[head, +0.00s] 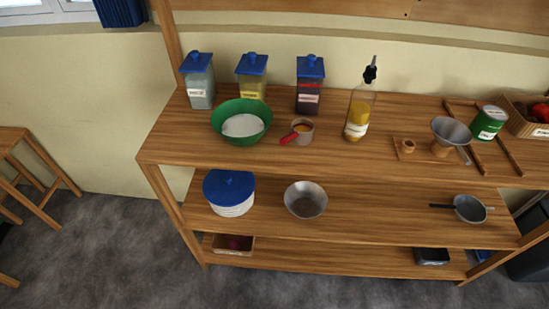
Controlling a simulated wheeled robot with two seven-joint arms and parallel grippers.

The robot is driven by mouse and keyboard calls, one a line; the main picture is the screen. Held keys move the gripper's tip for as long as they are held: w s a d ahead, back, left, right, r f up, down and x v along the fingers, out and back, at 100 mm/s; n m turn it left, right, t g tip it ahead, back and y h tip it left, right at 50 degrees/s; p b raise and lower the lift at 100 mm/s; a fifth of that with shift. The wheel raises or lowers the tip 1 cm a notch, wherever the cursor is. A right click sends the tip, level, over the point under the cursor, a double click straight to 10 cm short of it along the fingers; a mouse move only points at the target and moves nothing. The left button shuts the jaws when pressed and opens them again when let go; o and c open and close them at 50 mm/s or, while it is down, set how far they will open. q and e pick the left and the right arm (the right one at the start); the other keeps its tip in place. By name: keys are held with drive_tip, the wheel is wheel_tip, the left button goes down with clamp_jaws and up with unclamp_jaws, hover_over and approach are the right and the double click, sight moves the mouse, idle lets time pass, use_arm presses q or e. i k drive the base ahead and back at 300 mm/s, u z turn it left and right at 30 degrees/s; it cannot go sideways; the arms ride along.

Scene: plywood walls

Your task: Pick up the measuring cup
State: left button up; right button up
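A small round cup with a red handle (302,128), which looks like the measuring cup, stands on the top board of the wooden shelf. Its handle points to the lower left, toward the front edge, and something orange-brown shows inside it. It sits just right of a green bowl (229,137) holding something white. Neither of my grippers is in the head view.
Behind stand jars with blue lids (309,98) and an oil bottle (359,114). To the right are a metal funnel (450,131), a green can (488,123) and a crate (525,126). The top board (330,160) is clear in front of the cup.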

sight(302, 129)
drive_tip(key=u, duration=0.25)
drive_tip(key=k, duration=0.7)
drive_tip(key=u, duration=1.15)
drive_tip(key=i, duration=0.75)
drive_tip(key=z, duration=0.7)
drive_tip(key=i, duration=0.5)
drive_tip(key=z, duration=0.55)
